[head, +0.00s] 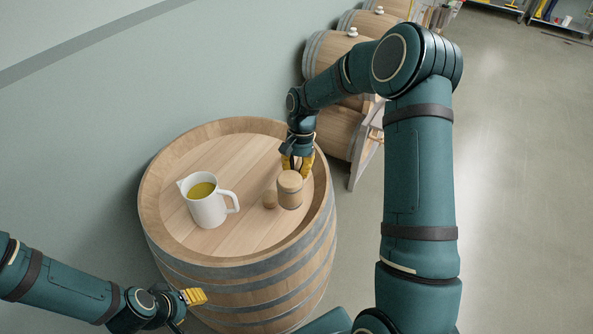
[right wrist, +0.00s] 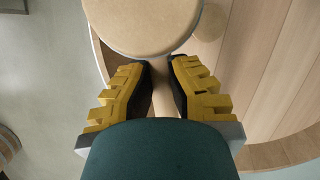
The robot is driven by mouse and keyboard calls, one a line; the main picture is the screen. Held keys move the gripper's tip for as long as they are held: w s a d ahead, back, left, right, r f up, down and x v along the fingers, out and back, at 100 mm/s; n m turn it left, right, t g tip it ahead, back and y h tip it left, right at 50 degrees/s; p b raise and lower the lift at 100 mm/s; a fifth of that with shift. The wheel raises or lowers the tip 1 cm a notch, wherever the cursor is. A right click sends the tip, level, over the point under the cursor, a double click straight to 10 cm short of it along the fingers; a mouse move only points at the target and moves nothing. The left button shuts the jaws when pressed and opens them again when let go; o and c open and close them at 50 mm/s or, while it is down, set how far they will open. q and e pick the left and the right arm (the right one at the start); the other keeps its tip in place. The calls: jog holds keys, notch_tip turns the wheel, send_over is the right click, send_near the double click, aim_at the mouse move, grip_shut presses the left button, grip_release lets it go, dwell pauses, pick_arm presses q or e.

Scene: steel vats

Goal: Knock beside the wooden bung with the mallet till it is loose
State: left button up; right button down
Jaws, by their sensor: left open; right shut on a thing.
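The mallet (head: 290,190) has a thick round wooden head with a dark band, standing face up at the barrel top. My right gripper (head: 298,164) is shut on its handle behind the head. In the right wrist view the pale round face of the mallet (right wrist: 142,22) lies beyond my fingers (right wrist: 160,88), with the handle between them. The small wooden bung (head: 269,199) stands upright in the barrel's head (head: 225,160), just left of the mallet. I cannot tell whether they touch. My left gripper (head: 193,297) is open and empty, low beside the barrel.
A white jug (head: 207,205) with yellow-green liquid stands on the barrel top, left of the bung. The barrel's raised rim (head: 160,165) surrounds the top. More barrels (head: 325,50) lie on a rack behind, along the wall. The floor at right is clear.

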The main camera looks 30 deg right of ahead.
dwell(0.3)
notch_tip(320, 180, down, 6)
jog(key=b, duration=0.3)
jog(key=shift+w+r+b, duration=0.1)
jog(key=shift+b, duration=0.3)
notch_tip(320, 180, up, 7)
jog(key=p, duration=0.4)
jog(key=shift+f, duration=0.25)
